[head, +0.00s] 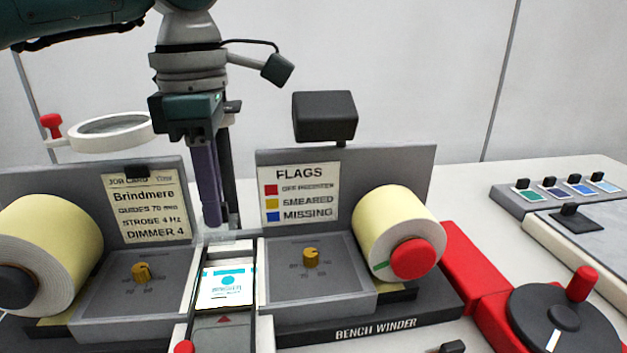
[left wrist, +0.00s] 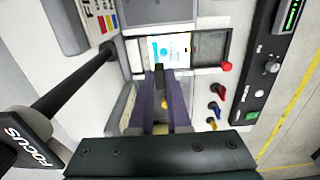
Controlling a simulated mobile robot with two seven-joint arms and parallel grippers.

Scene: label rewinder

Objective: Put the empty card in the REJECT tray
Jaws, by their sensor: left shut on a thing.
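My left gripper (head: 215,222) points down behind the middle of the winder, above the lit window. Its long purple fingers also show in the left wrist view (left wrist: 162,80). They are shut on a small dark thing (left wrist: 160,76) between their tips, too small and shaded to identify. I cannot pick out the empty card for sure. No tray marked REJECT can be read in either view. My right gripper is not in view.
The bench winder (head: 375,329) carries two pale yellow rolls, left (head: 45,252) and right (head: 397,236), around a lit window with a label (head: 226,287). A FLAGS board (head: 299,195) and a job card (head: 147,207) stand behind. A black crank wheel (head: 540,325) is at right.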

